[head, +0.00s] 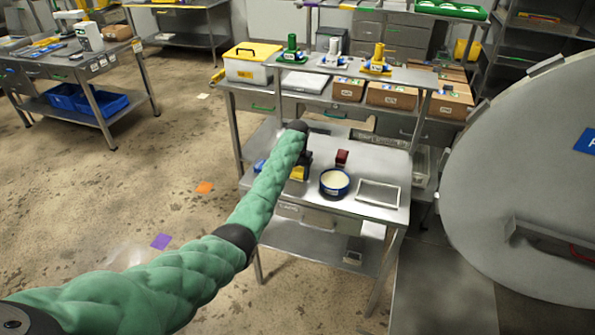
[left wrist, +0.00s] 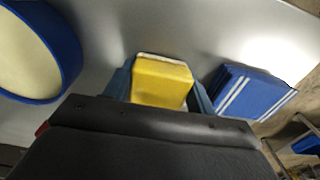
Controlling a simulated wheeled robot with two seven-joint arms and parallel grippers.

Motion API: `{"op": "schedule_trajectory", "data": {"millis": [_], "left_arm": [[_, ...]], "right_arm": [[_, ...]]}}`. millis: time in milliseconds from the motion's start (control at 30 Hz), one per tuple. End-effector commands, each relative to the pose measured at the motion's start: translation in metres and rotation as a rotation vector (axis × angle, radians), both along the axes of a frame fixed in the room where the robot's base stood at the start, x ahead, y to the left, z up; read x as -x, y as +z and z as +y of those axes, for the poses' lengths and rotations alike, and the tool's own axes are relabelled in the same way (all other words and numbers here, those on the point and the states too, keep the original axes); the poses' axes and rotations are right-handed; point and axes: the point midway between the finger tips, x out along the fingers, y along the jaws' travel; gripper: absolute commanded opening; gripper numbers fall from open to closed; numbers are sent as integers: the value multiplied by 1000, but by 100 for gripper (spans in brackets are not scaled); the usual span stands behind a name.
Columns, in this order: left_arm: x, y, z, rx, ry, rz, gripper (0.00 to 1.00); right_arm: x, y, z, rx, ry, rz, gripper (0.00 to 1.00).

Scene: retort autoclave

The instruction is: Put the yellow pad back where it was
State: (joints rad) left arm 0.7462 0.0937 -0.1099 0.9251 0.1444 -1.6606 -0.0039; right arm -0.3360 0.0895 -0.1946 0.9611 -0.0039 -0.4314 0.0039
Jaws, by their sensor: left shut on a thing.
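The yellow pad (head: 298,174) is at the steel work table, mostly hidden behind my left arm in the head view. In the left wrist view the yellow pad (left wrist: 161,82) sits between the two blue-grey fingers of my left gripper (left wrist: 160,92), which is shut on it. My left gripper (head: 304,163) is low over the table, between a blue block and a round blue tub. I cannot tell whether the pad touches the table top. My right gripper is not in view.
A blue block with white stripes (left wrist: 247,92) lies just beside the pad. The blue tub with cream contents (head: 335,183), a dark red block (head: 342,157) and a flat pale frame (head: 378,193) share the table. A large round grey door (head: 530,190) stands at right.

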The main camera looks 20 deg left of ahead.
Motion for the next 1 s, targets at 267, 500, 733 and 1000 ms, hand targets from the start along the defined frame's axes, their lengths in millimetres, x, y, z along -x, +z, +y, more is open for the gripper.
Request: {"op": "schedule_trajectory", "data": {"millis": [267,500,733,1000], "left_arm": [[0,0,0,0,0,0,78],[0,0,0,0,0,-1,78],[-1,14,0,0,0,-3,78],[-1,59,0,0,1,-5,78]], "right_arm": [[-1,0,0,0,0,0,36],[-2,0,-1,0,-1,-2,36],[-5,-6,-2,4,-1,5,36],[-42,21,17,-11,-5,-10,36]]}}
